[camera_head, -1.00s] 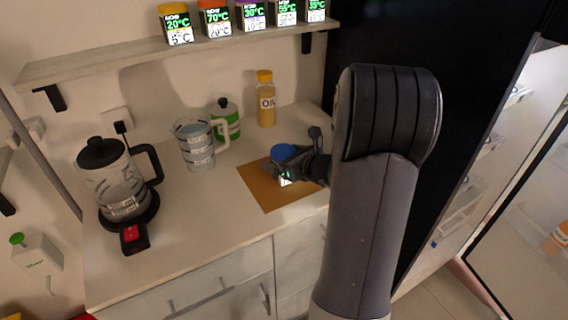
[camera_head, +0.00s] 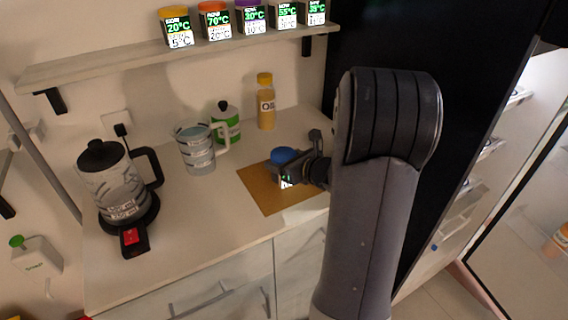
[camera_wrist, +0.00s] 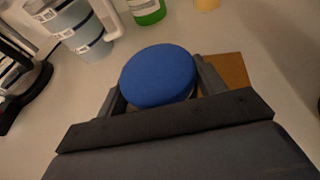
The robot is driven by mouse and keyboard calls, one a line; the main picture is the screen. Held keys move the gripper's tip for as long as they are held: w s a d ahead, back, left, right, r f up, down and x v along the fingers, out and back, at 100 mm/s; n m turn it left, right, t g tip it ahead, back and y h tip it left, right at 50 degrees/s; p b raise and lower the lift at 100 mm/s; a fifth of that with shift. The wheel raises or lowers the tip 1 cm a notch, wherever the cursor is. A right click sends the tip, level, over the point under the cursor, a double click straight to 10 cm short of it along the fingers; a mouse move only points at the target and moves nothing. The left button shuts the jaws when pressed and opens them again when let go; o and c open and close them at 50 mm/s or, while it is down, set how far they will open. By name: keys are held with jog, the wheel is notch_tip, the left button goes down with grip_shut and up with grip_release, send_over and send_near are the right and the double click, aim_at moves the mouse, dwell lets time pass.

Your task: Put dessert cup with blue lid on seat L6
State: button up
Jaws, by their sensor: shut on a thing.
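The dessert cup with the blue lid (camera_head: 283,155) is over the brown mat on the counter, at the middle of the head view. My gripper (camera_head: 290,170) is shut on it from the right, with a finger on either side. In the wrist view the round blue lid (camera_wrist: 158,75) shows large between the fingers of my gripper (camera_wrist: 160,88). A lit label shows on the cup's front below the lid. I cannot tell whether the cup touches the mat. Seat L6 cannot be made out; the shelf (camera_head: 130,66) above holds several cups with coloured lids.
The brown mat (camera_head: 262,194) lies on the counter (camera_head: 205,222). A measuring jug (camera_head: 195,148), a green bottle (camera_head: 226,122) and an oil bottle (camera_head: 266,105) stand behind and left. A kettle (camera_head: 118,185) is further left. An open fridge (camera_head: 500,150) is at the right. The shelf's left part is bare.

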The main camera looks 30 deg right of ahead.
notch_tip(320, 180, up, 10)
jog(key=shift+p, duration=1)
jog(key=shift+n+y, duration=0.4)
jog(key=a+f+p, duration=0.1)
jog(key=a+f, duration=0.1)
jog(key=a, duration=0.3)
jog(key=a+f+p, duration=0.1)
jog(key=a+f, duration=0.2)
jog(key=a, duration=0.2)
jog(key=a+f, duration=0.3)
jog(key=a, duration=0.2)
jog(key=shift+w+a+f+p, duration=0.15)
jog(key=shift+w+f+p, duration=0.15)
jog(key=shift+p, duration=0.1)
